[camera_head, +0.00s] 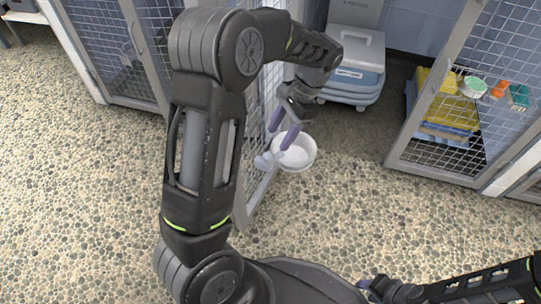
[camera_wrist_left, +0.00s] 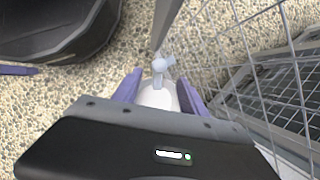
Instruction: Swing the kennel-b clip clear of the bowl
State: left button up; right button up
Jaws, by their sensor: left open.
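The clip (camera_head: 264,160) is a small pale blue-grey piece at the edge of the open kennel door, beside the white bowl (camera_head: 299,153). In the left wrist view the clip (camera_wrist_left: 158,68) shows just beyond my fingertips, with the bowl (camera_wrist_left: 158,97) behind it in the picture, between the fingers. My left gripper (camera_head: 277,140) is open, its purple fingers pointing down near the clip and bowl. The fingers (camera_wrist_left: 160,78) show apart in the wrist view, with nothing seen held. My right gripper (camera_head: 372,286) is low in the head view, its jaws too unclear to read.
The open mesh door (camera_head: 262,185) stands close beside my left gripper. A grey and blue step-like container (camera_head: 355,68) stands behind. A kennel (camera_head: 448,150) at right holds yellow and blue folded towels (camera_head: 447,112) and small colored items. The pebbled floor (camera_head: 370,215) in front is clear.

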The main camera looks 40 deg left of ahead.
aim_at(269, 155)
pick_arm(q)
jog(key=b+x, duration=0.3)
jog(key=x, duration=0.4)
jog(key=shift+w+d, duration=0.1)
jog(key=shift+s+f+b, duration=0.2)
jog(key=shift+f+b, duration=0.2)
jog(key=shift+f, duration=0.1)
grip_shut()
